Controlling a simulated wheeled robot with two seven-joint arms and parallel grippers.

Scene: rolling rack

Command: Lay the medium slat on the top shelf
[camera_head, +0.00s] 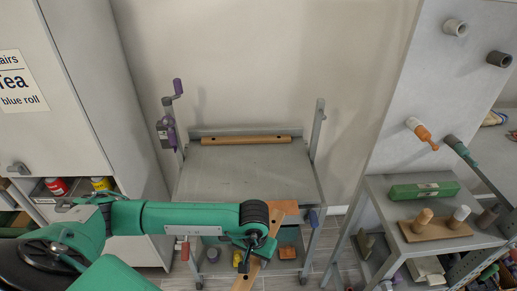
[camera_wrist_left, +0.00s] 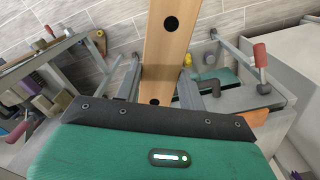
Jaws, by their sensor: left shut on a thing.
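A light wooden slat with dark holes (camera_wrist_left: 168,50) is between the fingers of my left gripper (camera_wrist_left: 159,72), which is shut on it. In the head view, the slat (camera_head: 246,277) shows below and behind the left gripper (camera_head: 260,250), slanting at the front edge of the rack. My arm hides its middle. The grey top shelf (camera_head: 240,172) of the rolling rack is beyond the arm. Another wooden slat with two holes (camera_head: 245,140) lies along its back edge. My right gripper is not in view.
The rack has upright posts, with a purple crank (camera_head: 177,88) at the left. The middle of the top shelf is bare. A lower shelf holds small items. A side table at the right carries a green box (camera_head: 424,190) and a pegged wooden board (camera_head: 435,229). A cabinet (camera_head: 95,90) stands left.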

